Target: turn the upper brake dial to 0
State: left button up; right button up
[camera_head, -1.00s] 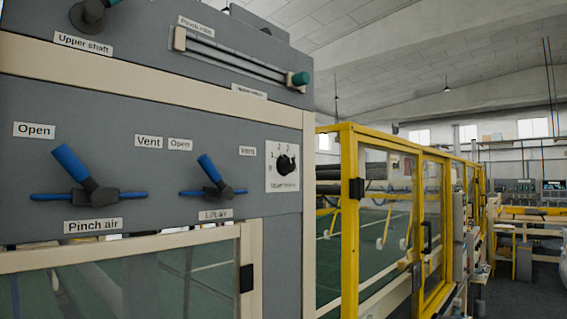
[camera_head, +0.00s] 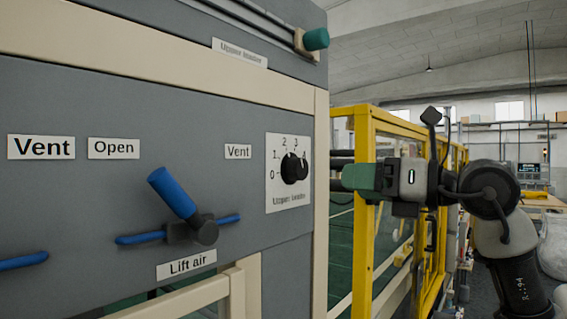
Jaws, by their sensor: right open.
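The brake dial is a black round knob (camera_head: 291,168) on a white plate (camera_head: 288,200) with numbers from 0 at the lower left round over the top. The plate's caption begins with "Upper"; the rest is blurred. The knob's light mark seems to lie at its upper right, near the 3 and 4, but is too small to read surely. My right gripper (camera_head: 347,178) is open and empty, seen side-on with green finger pads pointing left. It is right of the dial, apart from it, with the panel's cream edge post between them in the picture. My left gripper is out of view.
A blue-handled lever (camera_head: 173,194) labelled "Lift air" sticks out left of the dial. A slider with a green knob (camera_head: 316,39) is above. A yellow-framed guard (camera_head: 364,215) stands behind my right arm. The panel face around the dial is clear.

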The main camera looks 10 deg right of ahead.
aim_at(303, 170)
jog(key=p+x, duration=0.1)
jog(key=x, duration=0.2)
jog(key=r+p+x, duration=0.1)
jog(key=p+x, duration=0.1)
jog(key=x, duration=0.1)
jog(key=p+x, duration=0.1)
jog(key=x, duration=0.1)
jog(key=shift+w+a+r+p, duration=0.15)
jog(key=shift+a+r+p, duration=0.15)
jog(key=shift+a+r, duration=0.15)
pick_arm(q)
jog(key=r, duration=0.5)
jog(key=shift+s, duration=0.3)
pick_arm(e)
jog(key=shift+w+a+f, duration=0.15)
jog(key=shift+w+a, duration=0.05)
jog(key=shift+w, duration=0.05)
jog(key=c, duration=0.9)
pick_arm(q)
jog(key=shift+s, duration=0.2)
